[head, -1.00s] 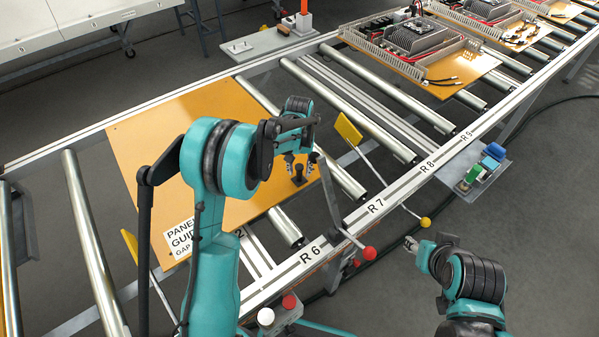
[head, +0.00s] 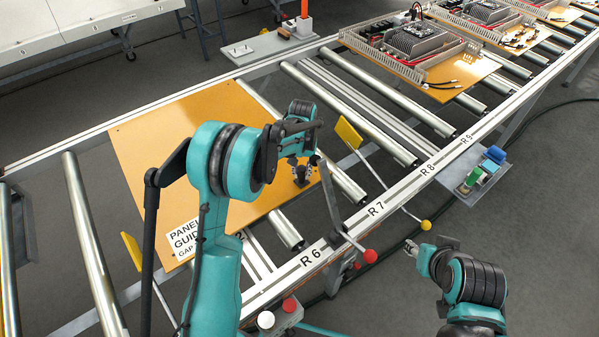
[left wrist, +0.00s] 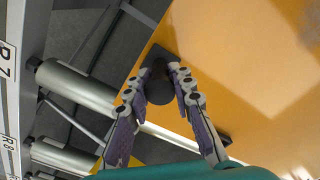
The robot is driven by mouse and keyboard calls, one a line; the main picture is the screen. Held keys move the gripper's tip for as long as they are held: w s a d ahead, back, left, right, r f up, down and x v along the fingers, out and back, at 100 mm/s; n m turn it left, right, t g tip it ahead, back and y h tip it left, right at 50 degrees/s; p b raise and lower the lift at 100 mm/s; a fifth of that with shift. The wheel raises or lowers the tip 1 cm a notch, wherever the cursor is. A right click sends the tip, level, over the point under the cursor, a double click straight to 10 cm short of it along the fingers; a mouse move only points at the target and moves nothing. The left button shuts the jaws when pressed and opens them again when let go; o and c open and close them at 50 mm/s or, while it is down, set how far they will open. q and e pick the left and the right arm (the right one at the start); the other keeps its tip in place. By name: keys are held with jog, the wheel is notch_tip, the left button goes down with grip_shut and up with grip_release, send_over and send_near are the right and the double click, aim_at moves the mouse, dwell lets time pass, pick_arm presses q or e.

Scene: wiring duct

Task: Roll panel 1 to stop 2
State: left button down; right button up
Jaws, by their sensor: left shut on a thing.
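The orange panel (head: 180,150) lies flat on the rollers, with a white label (head: 190,238) at its near left corner, partly hidden by my left arm. A black knob (head: 301,181) on a dark base stands near its right edge. My left gripper (head: 304,171) is shut on this knob. The left wrist view shows the fingers (left wrist: 160,78) on both sides of the black knob (left wrist: 158,92), over the panel (left wrist: 245,70). Yellow paddles (head: 348,131) (head: 131,249) stand beyond the panel's right edge and near its left side; I cannot tell which is stop 2. My right gripper (head: 411,245) hangs outside the near rail, its fingers too small to judge.
The near rail (head: 345,232) carries R-number marks. A red-ball lever (head: 369,256) and a yellow-ball lever (head: 426,225) stick out there. Bare rollers (head: 375,120) lie right of the panel. Orange boards with electronics (head: 440,70) stand farther right. A side shelf (head: 468,180) holds small blocks.

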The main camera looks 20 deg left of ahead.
pick_arm(q)
jog(key=w+d, duration=0.3)
jog(key=w, duration=0.1)
jog(key=w+d+p, duration=0.1)
jog(key=w+d, duration=0.2)
jog(key=w, duration=0.1)
jog(key=w+d+p, duration=0.1)
jog(key=w+d, duration=0.3)
jog(key=w, duration=0.1)
jog(key=shift+d, duration=0.1)
jog(key=shift+w, duration=0.1)
jog(key=shift+d+r, duration=0.1)
jog(key=c, duration=1.4)
grip_release()
jog(key=shift+w, duration=0.1)
notch_tip(320, 180, up, 12)
jog(key=shift+d+f, duration=0.1)
jog(key=shift+d, duration=0.05)
jog(key=shift+p, duration=0.3)
